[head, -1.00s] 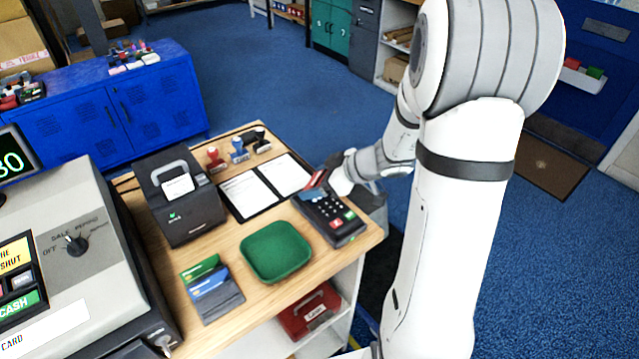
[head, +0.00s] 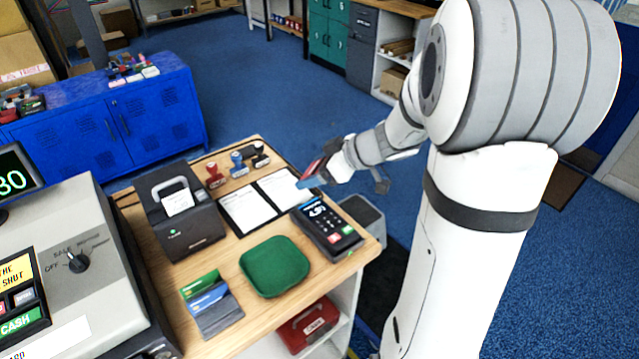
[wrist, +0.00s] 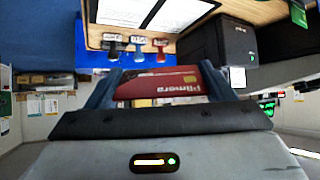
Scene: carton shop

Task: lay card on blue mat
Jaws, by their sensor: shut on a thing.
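My gripper (head: 312,176) is shut on a red card (wrist: 160,82) with pale lettering. In the wrist view the card sits between the two blue fingers. In the head view the card (head: 313,168) is in the air above the far end of the card reader (head: 326,228), near the counter's right edge. A green, square, rounded tray or mat (head: 274,266) lies on the counter in front of the reader. No blue mat shows in either view.
A grey holder (head: 219,317) with green and blue cards lies left of the green piece. A black printer (head: 180,215), an open clipboard (head: 247,208) and several stamps (head: 238,163) stand farther back. The cash register (head: 75,265) fills the left. Bare wood surrounds the green piece.

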